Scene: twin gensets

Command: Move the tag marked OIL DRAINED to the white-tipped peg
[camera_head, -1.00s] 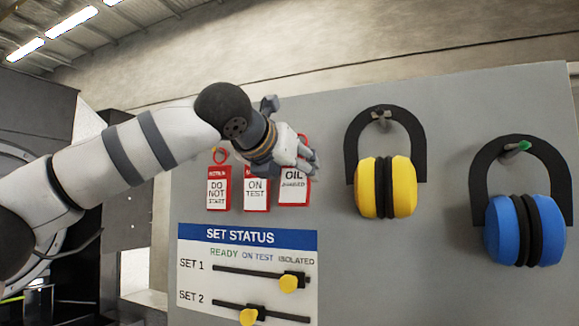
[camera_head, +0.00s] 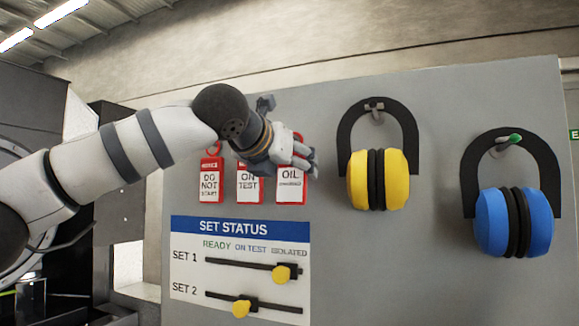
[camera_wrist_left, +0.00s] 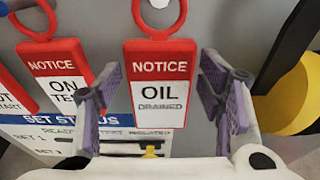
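The OIL DRAINED tag (camera_head: 291,187) is a red-bordered white tag with a red ring, the rightmost of three on the grey board. It fills the middle of the left wrist view (camera_wrist_left: 160,85), its ring around a pale peg end (camera_wrist_left: 160,3) cut off by the top edge. My left gripper (camera_head: 306,160) is in front of the tag's upper part. In the left wrist view its purple fingers (camera_wrist_left: 163,78) are open, one on each side of the tag. I cannot make out which peg is white-tipped. My right gripper is not in view.
The ON TEST tag (camera_wrist_left: 60,73) hangs close left, with the DO NOT START tag (camera_head: 211,184) beyond. The SET STATUS panel (camera_head: 240,232) with yellow sliders is below. Yellow earmuffs (camera_head: 360,180) hang to the right; blue earmuffs (camera_head: 490,222) hang on a green-tipped peg (camera_head: 514,139).

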